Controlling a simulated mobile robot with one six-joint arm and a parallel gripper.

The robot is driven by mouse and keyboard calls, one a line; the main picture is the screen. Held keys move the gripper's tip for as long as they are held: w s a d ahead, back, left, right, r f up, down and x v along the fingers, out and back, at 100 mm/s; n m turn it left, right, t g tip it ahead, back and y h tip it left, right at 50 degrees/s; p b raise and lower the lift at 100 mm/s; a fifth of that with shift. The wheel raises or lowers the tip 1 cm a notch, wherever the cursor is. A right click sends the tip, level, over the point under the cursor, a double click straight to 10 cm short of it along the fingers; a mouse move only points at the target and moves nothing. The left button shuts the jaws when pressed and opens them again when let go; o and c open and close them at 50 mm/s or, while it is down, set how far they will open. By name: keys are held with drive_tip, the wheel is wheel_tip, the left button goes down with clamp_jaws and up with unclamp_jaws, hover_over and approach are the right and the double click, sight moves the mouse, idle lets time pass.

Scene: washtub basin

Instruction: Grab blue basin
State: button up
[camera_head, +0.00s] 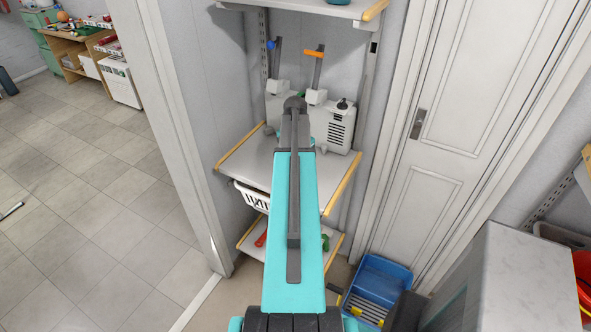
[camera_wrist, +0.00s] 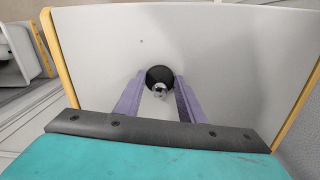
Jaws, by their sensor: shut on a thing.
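A blue basin (camera_head: 384,277) stands on the floor at the lower right of the head view, beside the white door. Yellow items show inside its lower part, and dark things cover part of its front. It is not in the wrist view. My gripper (camera_wrist: 160,77) shows in the wrist view as two purple fingers. They are shut on a small round black thing (camera_wrist: 160,72) with a shiny centre, in front of a pale shelf board. What this thing is, I cannot tell. In the head view my arm hides the fingers, at the shelves and apart from the basin.
A shelf rack with a wood-edged middle board (camera_head: 340,180) stands ahead. It bears white-grey devices (camera_head: 339,124) with upright handles. A white basket (camera_head: 253,197) hangs below. A white door (camera_head: 440,140) and a grey-topped cabinet (camera_head: 525,280) are at right. Tiled floor at left is open.

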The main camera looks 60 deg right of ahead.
idle(0.3)
drive_tip(key=o, duration=1)
drive_tip(key=shift+f, duration=0.1)
drive_tip(key=shift+o, duration=0.2)
drive_tip(key=shift+r, duration=0.2)
wheel_tip(320, 180, up, 12)
drive_tip(key=b, duration=0.4)
drive_tip(key=shift+w+f, duration=0.1)
